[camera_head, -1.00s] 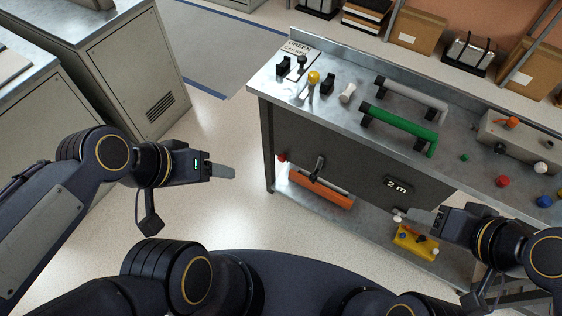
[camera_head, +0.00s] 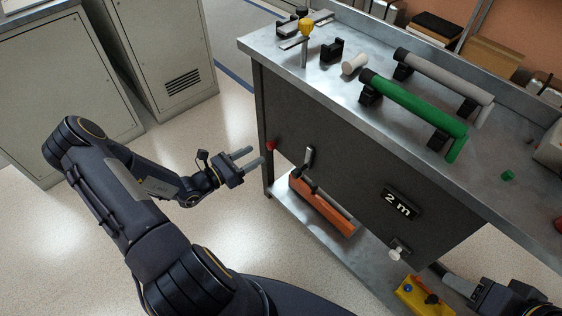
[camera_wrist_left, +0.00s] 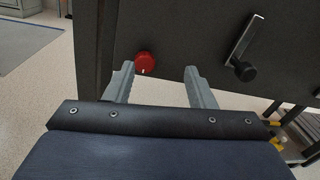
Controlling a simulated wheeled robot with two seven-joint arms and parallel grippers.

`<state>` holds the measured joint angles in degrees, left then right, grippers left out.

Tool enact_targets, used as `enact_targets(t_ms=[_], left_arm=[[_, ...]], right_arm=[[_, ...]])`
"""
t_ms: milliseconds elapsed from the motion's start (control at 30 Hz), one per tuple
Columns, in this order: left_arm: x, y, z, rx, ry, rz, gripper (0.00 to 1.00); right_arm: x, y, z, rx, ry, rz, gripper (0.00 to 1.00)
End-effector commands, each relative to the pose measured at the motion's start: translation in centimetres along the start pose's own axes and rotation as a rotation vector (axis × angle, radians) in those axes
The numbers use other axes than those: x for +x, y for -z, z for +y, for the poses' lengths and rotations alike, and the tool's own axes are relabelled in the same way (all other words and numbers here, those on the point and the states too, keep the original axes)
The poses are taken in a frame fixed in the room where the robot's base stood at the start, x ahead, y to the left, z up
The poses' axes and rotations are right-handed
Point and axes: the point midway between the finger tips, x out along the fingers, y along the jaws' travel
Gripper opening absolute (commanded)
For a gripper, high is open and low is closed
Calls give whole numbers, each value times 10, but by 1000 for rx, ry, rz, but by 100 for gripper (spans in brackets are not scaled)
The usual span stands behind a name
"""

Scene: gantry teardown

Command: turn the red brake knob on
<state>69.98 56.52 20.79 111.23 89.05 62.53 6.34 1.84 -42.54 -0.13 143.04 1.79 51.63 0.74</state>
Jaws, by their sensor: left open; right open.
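The red brake knob (camera_head: 270,145) is on the dark front panel of the bench, near its left edge. In the left wrist view the round red knob (camera_wrist_left: 146,62) shows a small pale mark and lies between the two fingers, close to the left one. My left gripper (camera_head: 249,156) is open in front of the panel, its fingertips close to the knob; in the wrist view the open fingers (camera_wrist_left: 158,72) point at the panel. Contact cannot be told. My right gripper (camera_head: 438,272) is at the lower right, partly cut off by the frame edge.
A crank lever with a black grip (camera_head: 309,160) is right of the knob, also in the wrist view (camera_wrist_left: 243,52). The benchtop carries a green handle (camera_head: 415,107) and a grey handle (camera_head: 440,75). An orange object (camera_head: 320,205) lies on the lower shelf. The floor at left is open.

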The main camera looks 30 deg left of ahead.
Motion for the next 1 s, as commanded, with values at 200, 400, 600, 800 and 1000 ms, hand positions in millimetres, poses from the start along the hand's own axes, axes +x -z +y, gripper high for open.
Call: enact_targets(t_ms=[200,400,600,800,1000], left_arm=[[-1,25,20,-84,-92,-33,50],[29,25,22,-82,-88,-32,50],[58,23,24,-80,-87,-31,50],[70,22,25,-81,-88,-29,50],[70,22,25,-81,-89,-29,50]], right_arm=[[9,-5,4,0,0,0,50],[15,-8,7,0,0,1,50],[21,-10,10,0,0,0,50],[22,-11,10,0,0,0,50],[22,-11,10,0,0,0,50]])
